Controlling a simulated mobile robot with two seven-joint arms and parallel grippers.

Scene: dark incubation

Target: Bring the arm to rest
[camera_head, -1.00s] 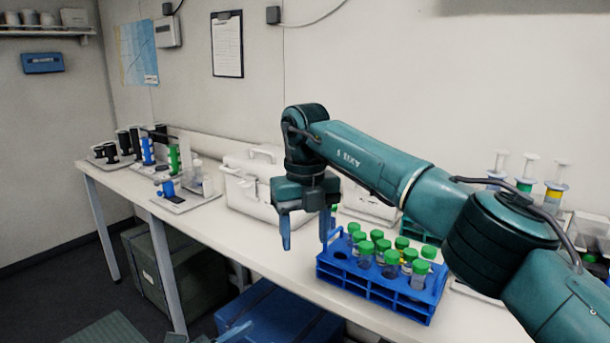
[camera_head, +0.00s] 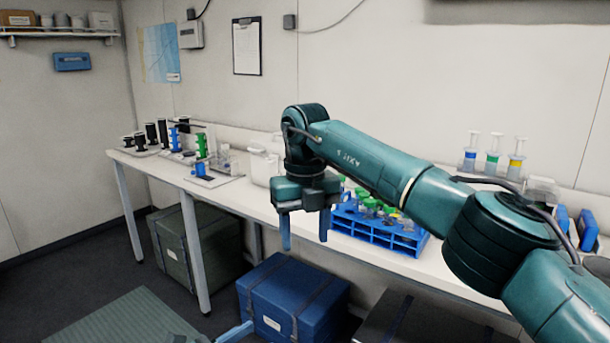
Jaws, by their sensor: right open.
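My right arm reaches in from the right across the view. My right gripper (camera_head: 304,232) hangs with its fingers pointing down, open and with nothing between them. It shows in front of the bench's front edge, to the left of the blue rack (camera_head: 385,237). The rack stands on the white bench (camera_head: 235,195) and holds several green-capped vials (camera_head: 366,204), partly hidden behind my arm. A blue part at the bottom edge may belong to my left arm, but no left gripper can be made out.
A blue box (camera_head: 290,305) and a dark green crate (camera_head: 200,250) sit on the floor under the bench. Several syringes (camera_head: 493,155) stand upright at the back right. Black canisters (camera_head: 150,133) stand at the bench's far left end.

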